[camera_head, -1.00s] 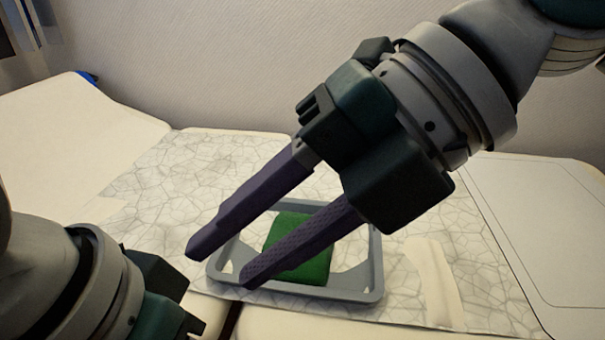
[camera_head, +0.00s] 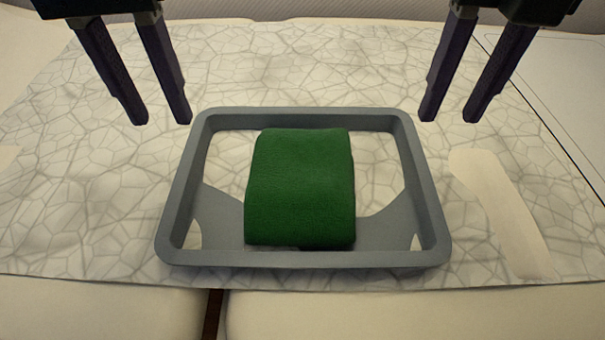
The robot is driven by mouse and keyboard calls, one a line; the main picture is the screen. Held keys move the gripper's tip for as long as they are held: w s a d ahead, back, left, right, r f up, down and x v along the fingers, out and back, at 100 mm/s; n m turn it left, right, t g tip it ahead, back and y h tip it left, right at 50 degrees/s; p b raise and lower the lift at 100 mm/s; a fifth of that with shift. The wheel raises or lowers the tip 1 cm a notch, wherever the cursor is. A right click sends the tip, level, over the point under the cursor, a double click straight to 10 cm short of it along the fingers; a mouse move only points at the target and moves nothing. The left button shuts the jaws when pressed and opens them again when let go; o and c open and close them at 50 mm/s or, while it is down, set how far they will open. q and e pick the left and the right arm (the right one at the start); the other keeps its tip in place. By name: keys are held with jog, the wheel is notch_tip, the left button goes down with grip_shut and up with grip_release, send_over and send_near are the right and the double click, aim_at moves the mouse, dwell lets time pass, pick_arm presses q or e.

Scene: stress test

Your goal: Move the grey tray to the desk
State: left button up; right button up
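The grey tray (camera_head: 433,215) lies on a pale surface with a crackle pattern, in the middle of the head view. A green block with a cloth-like surface (camera_head: 300,187) sits in it. My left gripper (camera_head: 164,122) is open and empty, above and beyond the tray's far left corner. My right gripper (camera_head: 448,120) is open and empty, above and beyond the far right corner. Neither gripper appears to touch the tray. I cannot tell which surface is the desk.
A cream strip (camera_head: 503,212) lies right of the tray. A white outlined panel (camera_head: 570,95) is at the far right. The patterned sheet (camera_head: 75,190) is clear left of the tray. A dark gap (camera_head: 212,313) splits the cream surface in front.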

aim_at(188, 170)
pick_arm(q)
notch_tip(188, 170, down, 10)
jog(key=shift+r, duration=0.1)
pick_arm(e)
notch_tip(188, 170, down, 10)
pick_arm(q)
jog(key=shift+c, duration=0.3)
pick_arm(e)
jog(key=shift+c, duration=0.3)
pick_arm(q)
grip_shut()
pick_arm(e)
grip_shut()
jog(key=shift+r, duration=0.1)
dwell(0.4)
